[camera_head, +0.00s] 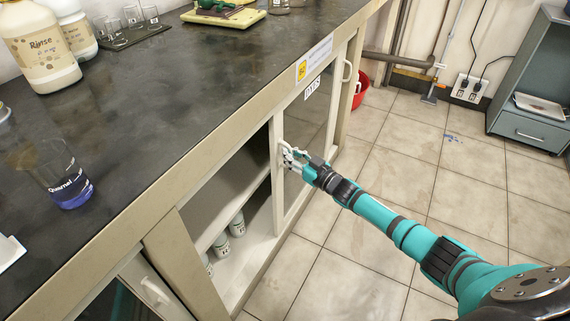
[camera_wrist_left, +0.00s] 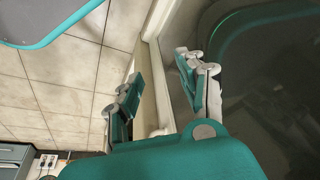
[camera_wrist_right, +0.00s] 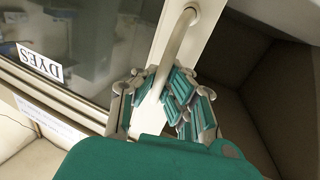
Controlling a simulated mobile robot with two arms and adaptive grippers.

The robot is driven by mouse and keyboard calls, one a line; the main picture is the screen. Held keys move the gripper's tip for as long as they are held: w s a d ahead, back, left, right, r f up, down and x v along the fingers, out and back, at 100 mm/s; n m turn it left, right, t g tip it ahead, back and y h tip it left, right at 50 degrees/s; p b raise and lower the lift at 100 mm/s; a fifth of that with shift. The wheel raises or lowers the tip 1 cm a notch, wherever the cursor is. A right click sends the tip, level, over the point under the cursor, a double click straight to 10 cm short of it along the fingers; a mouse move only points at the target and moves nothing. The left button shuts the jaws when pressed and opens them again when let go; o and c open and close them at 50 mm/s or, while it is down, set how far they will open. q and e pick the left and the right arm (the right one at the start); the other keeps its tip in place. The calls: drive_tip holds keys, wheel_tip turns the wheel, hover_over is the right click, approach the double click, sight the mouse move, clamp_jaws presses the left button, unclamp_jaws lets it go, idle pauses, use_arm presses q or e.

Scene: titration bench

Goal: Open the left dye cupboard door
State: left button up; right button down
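The dye cupboard door (camera_head: 305,115), a cream frame with a glass pane and a DYES label, is under the bench top in the head view. An opening to its left shows the cupboard interior. My right gripper (camera_head: 290,156) is at the door's left stile. In the right wrist view its fingers (camera_wrist_right: 158,88) stand on both sides of the curved door handle (camera_wrist_right: 179,42) and appear closed on it. My left gripper (camera_wrist_left: 160,80) shows only in its wrist view, fingers apart, in front of a cream frame edge and dark glass. Nothing is visibly held in it.
Several white bottles (camera_head: 237,224) stand inside the open part of the cupboard. Another cupboard door handle (camera_head: 154,291) shows at lower left. The dark bench top (camera_head: 190,100) carries a blue-liquid beaker (camera_head: 72,190) and large Rinse bottles (camera_head: 42,50).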

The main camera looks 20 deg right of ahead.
use_arm(q)
drive_tip(key=shift+w+d+r+t+h, duration=0.15)
drive_tip(key=shift+w+d+t, duration=0.2)
drive_tip(key=shift+w, duration=0.4)
drive_tip(key=shift+w+d+r+t+h, duration=0.1)
drive_tip(key=shift+w+r+t, duration=0.1)
drive_tip(key=shift+w+t, duration=0.4)
drive_tip(key=shift+w+d+r+t+h, duration=0.15)
drive_tip(key=shift+w+d+t, duration=0.1)
drive_tip(key=shift+w, duration=0.6)
use_arm(e)
drive_tip(key=shift+w+d+r, duration=0.25)
drive_tip(key=shift+w+d, duration=0.3)
drive_tip(key=shift+d, duration=0.3)
drive_tip(key=c, duration=1.4)
unclamp_jaws()
drive_tip(key=shift+s, duration=0.1)
use_arm(q)
drive_tip(key=shift+b, duration=0.3)
use_arm(e)
drive_tip(key=shift+s+f, duration=0.1)
drive_tip(key=v, duration=1.2)
